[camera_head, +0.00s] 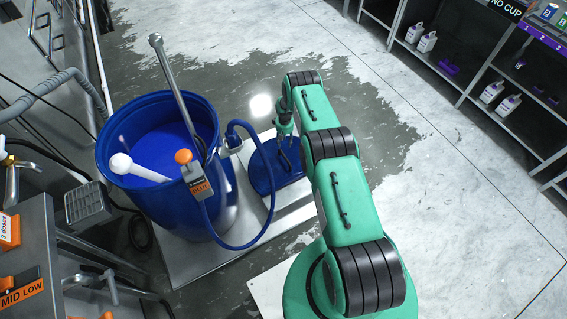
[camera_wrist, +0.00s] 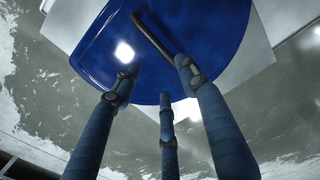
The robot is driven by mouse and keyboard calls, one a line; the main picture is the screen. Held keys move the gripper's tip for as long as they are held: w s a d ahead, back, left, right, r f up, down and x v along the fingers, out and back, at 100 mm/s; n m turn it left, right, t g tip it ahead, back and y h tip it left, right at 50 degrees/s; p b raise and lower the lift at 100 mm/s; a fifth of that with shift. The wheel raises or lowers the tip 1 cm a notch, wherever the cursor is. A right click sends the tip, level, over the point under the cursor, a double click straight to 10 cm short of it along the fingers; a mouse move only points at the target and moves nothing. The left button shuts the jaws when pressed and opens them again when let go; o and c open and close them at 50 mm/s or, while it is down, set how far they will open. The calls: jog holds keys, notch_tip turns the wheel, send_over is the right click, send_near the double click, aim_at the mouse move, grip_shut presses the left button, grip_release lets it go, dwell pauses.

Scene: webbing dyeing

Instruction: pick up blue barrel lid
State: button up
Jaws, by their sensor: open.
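The blue barrel lid (camera_head: 262,174) lies flat on a light plate on the floor, just right of the blue barrel. In the wrist view the lid (camera_wrist: 205,32) fills the upper middle, with a dark bar-shaped handle (camera_wrist: 150,34) across it. My gripper (camera_head: 284,152) points down over the lid; the arm hides the lid's right part. In the wrist view my gripper's three fingers (camera_wrist: 158,82) are spread open and empty. One fingertip appears near the handle's lower end; I cannot tell whether they touch.
The open blue barrel (camera_head: 222,190) holds blue liquid, a metal rod (camera_head: 172,85) and a white-headed tool (camera_head: 122,164). A blue hose (camera_head: 262,235) loops beside the lid. Metal shelves (camera_head: 470,70) with bottles stand at upper right. The floor (camera_head: 455,200) right of my arm is clear.

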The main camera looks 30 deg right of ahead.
aim_at(284, 155)
dwell(0.3)
jog(key=shift+f+b, duration=1.05)
jog(key=shift+f, duration=3.25)
jog(key=shift+f, duration=0.1)
jog(key=shift+f+b, duration=0.9)
jog(key=shift+f, duration=1.6)
jog(key=shift+a, duration=0.1)
jog(key=shift+c, duration=0.5)
grip_shut()
jog(key=shift+r, duration=0.1)
